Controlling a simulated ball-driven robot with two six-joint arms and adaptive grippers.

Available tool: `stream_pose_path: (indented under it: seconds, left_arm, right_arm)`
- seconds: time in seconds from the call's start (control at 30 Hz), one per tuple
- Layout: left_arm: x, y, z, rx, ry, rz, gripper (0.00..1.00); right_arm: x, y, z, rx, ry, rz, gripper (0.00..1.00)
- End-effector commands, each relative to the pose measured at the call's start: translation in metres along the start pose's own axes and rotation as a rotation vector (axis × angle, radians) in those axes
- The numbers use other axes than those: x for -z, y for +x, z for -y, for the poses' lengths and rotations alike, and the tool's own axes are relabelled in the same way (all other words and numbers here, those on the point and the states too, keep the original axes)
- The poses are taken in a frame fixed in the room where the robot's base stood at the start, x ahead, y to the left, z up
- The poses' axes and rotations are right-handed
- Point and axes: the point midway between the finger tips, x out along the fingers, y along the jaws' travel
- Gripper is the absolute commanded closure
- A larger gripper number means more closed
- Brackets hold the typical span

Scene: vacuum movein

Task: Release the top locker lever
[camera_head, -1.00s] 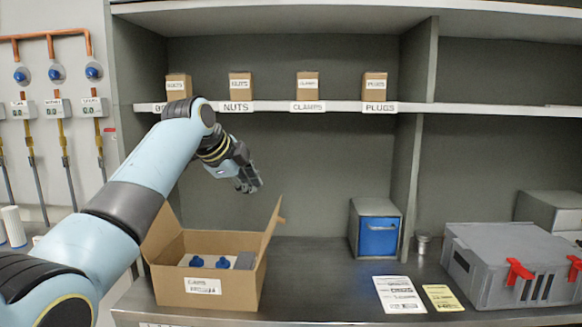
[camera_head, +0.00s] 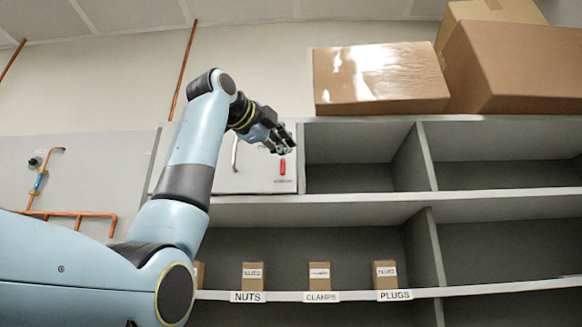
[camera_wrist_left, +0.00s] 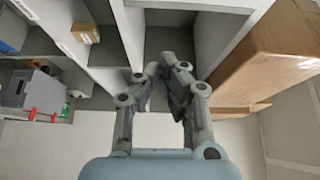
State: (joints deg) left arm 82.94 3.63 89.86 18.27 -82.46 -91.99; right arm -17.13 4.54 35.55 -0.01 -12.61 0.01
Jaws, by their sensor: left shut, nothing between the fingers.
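A light grey locker door (camera_head: 232,175) is set into the top left of the shelf unit in the head view. A small upright red lever (camera_head: 283,167) sits near its right edge, and a curved metal handle (camera_head: 235,153) is on its left part. My left gripper (camera_head: 287,142) is in front of the locker's upper right corner, just above the lever in the picture; I cannot tell how far it is from the door. It is shut and empty. In the left wrist view, its fingers (camera_wrist_left: 160,68) show before open shelf compartments, and the lever is not seen there. My right gripper is not in view.
Cardboard boxes, one shiny (camera_head: 380,78) and one plain (camera_head: 515,65), stand on top of the unit. Open compartments (camera_head: 352,158) lie right of the locker. Small boxes (camera_head: 320,275) stand on the shelf below.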

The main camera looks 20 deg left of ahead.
Motion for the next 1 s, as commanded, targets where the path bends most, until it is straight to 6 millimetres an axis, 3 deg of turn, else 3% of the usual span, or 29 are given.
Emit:
stream_pose_path:
  seconds: [0.27, 0.7, 1.0]
  left_arm:
    - [0.000, 0.012, 0.000, -0.004, -0.002, -0.001, 1.00]
    - [0.000, 0.100, 0.003, -0.006, -0.002, -0.001, 1.00]
    - [-0.035, 0.089, -0.001, -0.002, -0.001, 0.001, 1.00]
  right_arm:
    - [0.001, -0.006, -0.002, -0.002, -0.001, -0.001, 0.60]
    - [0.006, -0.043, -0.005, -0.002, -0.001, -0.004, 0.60]
    - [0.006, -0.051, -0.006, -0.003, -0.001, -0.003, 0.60]
